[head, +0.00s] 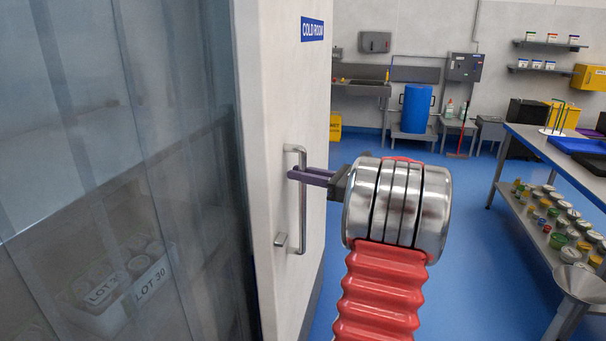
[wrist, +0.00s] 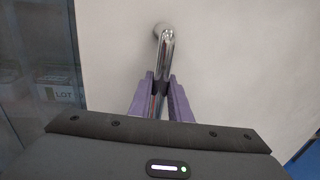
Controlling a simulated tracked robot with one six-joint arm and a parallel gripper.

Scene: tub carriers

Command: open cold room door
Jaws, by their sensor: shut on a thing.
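The cold room door (head: 285,95) is a pale slab with a blue "COLD ROOM" sign (head: 312,29). It stands open, with strip curtains (head: 120,130) showing to its left. Its upright metal handle (head: 302,225) is a bar on the door face. My gripper (head: 296,174) is shut on the handle's upper part. In the wrist view, the purple fingers (wrist: 159,100) lie on both sides of the handle (wrist: 166,52). The door face (wrist: 220,50) fills most of that view.
A steel table (head: 545,150) with trays and a lower shelf of jars stands at the right. A steel funnel-shaped thing (head: 580,285) is at the lower right. Blue floor (head: 460,230) between is clear.

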